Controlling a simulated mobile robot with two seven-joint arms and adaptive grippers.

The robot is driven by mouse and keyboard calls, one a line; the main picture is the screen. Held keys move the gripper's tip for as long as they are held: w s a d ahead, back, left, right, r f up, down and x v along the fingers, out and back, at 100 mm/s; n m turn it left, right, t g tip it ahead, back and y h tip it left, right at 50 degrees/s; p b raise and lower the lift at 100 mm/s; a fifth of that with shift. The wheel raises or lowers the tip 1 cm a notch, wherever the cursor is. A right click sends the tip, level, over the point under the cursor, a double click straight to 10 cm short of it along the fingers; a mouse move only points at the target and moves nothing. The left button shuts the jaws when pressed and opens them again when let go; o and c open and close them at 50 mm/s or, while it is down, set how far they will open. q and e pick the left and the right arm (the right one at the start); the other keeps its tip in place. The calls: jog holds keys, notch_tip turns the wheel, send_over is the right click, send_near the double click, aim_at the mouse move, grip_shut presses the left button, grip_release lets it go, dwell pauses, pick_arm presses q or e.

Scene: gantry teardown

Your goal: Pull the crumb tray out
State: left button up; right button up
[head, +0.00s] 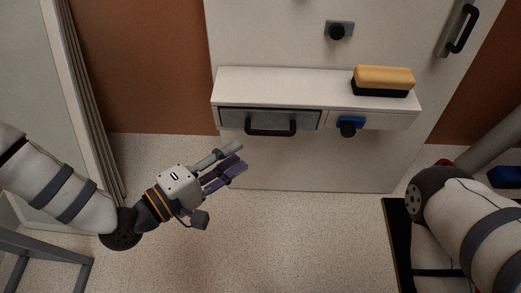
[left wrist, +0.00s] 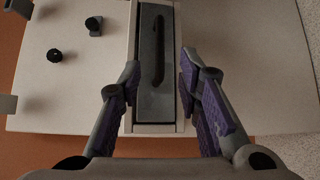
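The crumb tray (head: 234,119) appears to be the grey-fronted drawer set in the left part of the white ledge, with a black bar handle (head: 271,131) across its front. In the left wrist view the grey front (left wrist: 147,108) and handle (left wrist: 158,50) lie ahead, in line with the gap between my fingers. My left gripper (head: 239,157) is open and empty, just below and left of the handle in the head view, apart from it. My right gripper is not in view; only part of my right arm shows at the right edge.
A yellow and black brush-like block (head: 384,78) rests on the ledge's right end. A blue latch with a black knob (head: 349,126) is right of the tray. Another black knob (head: 337,31) and a black handle (head: 462,29) are above. Speckled floor below is largely clear.

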aim_at(269, 135)
pick_arm(q)
jog(key=b+x, duration=0.2)
jog(key=x, duration=0.9)
jog(key=shift+w+d, duration=0.1)
jog(key=shift+d, duration=0.15)
jog(key=shift+c, duration=0.5)
grip_shut()
